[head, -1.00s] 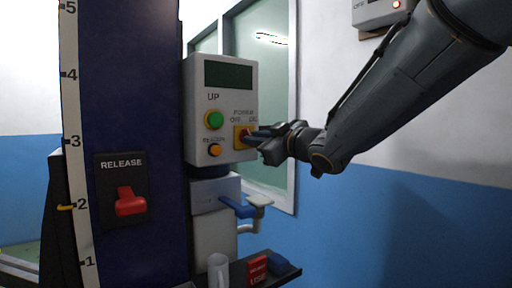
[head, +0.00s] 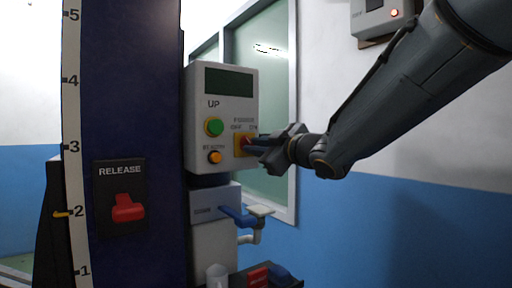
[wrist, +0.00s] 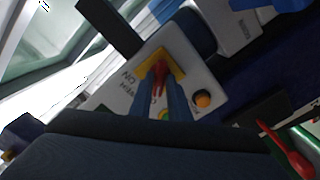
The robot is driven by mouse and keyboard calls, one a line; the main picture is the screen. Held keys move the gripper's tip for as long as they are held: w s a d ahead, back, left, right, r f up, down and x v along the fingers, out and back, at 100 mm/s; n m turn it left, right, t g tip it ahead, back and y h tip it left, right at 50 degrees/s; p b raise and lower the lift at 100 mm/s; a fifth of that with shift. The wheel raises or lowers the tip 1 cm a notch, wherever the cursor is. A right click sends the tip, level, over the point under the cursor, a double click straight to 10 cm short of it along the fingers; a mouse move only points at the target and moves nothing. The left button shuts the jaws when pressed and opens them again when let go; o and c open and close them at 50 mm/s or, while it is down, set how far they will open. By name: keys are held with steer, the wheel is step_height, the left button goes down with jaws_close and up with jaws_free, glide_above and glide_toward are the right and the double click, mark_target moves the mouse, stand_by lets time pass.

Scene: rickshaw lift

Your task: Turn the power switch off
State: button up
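The power switch (head: 244,145) is a red knob on a yellow plate, at the lower right of a light grey control box. OFF and ON labels stand above it. My gripper (head: 252,146) reaches it from the right. In the wrist view the red knob (wrist: 158,82) shows between my two narrow bluish fingers (wrist: 162,90), which lie close on either side of it and appear shut on it. The fingers hide part of the knob, so which label it points at is unclear.
The control box (head: 222,85) also has a green button (head: 214,127) and an orange button (head: 214,157) close left of the switch. A red release lever (head: 127,208) is on the dark blue column. A blue-handled valve (head: 238,215) sits below.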

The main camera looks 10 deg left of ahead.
steer(key=shift+o, duration=1.3)
steer(key=v, duration=0.8)
steer(key=shift+w, duration=0.15)
steer(key=d+f+m+g+h+p, duration=0.1)
steer(key=d+f+m+h, duration=0.4)
steer(key=d+f, duration=0.5)
steer(key=d+f+m+g+h, duration=0.2)
steer(key=d+f+m+h, duration=0.5)
steer(key=f, duration=0.6)
steer(key=s+d+f+m+g, duration=0.2)
steer(key=s+d+f+g, duration=0.4)
steer(key=s+f, duration=0.5)
steer(key=s+d+f+m+g+p, duration=0.1)
steer(key=s+f+g, duration=0.3)
steer(key=s, duration=0.9)
steer(key=shift+s+f+m, duration=0.15)
steer(key=shift+f+m, duration=0.55)
steer(key=shift+m, duration=0.2)
steer(key=shift+d, duration=0.15)
